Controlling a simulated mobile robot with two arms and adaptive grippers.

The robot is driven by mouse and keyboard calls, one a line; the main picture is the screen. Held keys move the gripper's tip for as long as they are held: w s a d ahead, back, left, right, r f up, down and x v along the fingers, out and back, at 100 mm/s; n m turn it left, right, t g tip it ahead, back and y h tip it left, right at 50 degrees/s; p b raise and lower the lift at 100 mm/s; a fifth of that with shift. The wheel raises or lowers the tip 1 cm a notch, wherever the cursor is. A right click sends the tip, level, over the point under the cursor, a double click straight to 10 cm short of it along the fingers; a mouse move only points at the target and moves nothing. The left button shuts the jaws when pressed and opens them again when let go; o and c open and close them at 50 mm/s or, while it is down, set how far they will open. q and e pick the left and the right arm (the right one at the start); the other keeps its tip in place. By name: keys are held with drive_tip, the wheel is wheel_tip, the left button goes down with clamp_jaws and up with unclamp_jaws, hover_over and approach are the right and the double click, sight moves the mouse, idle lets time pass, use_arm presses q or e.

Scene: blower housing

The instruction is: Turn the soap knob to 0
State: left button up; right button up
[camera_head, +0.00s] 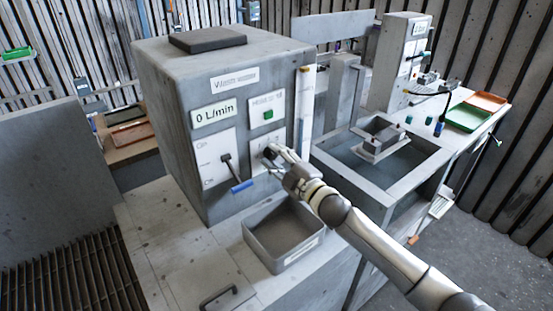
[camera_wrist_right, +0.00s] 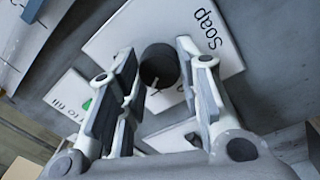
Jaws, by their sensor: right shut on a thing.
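The soap knob (camera_wrist_right: 158,65) is a round dark knob on a white plate marked "Soap" (camera_wrist_right: 211,32), on the front of the grey machine (camera_head: 175,105). A pale pointer mark shows on its near edge in the right wrist view; I cannot read which number it faces. My right gripper (camera_head: 271,154) reaches the panel from the lower right and is shut on the soap knob, with one finger on each side. In the head view the gripper hides most of the knob and its scale. My left gripper is not in view.
A lever with a blue handle (camera_head: 242,186) sticks out just left of the gripper. Above are a "0 L/min" display (camera_head: 214,112) and a green button (camera_head: 268,114). A grey open bin (camera_head: 285,262) stands below my wrist. A sink (camera_head: 425,165) is to the right.

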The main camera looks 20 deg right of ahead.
drive_tip(key=n, duration=0.6)
drive_tip(key=shift+f+n+y, duration=0.1)
drive_tip(key=shift+n+y, duration=0.2)
drive_tip(key=shift+n, duration=0.1)
drive_tip(key=n, duration=0.5)
drive_tip(key=shift+n+g, duration=0.3)
drive_tip(key=shift+n, duration=0.1)
drive_tip(key=shift+y, duration=0.3)
drive_tip(key=o, duration=1)
drive_tip(key=shift+o, duration=0.2)
drive_tip(key=shift+d, duration=0.1)
drive_tip(key=v, duration=1.2)
drive_tip(key=shift+s, duration=0.1)
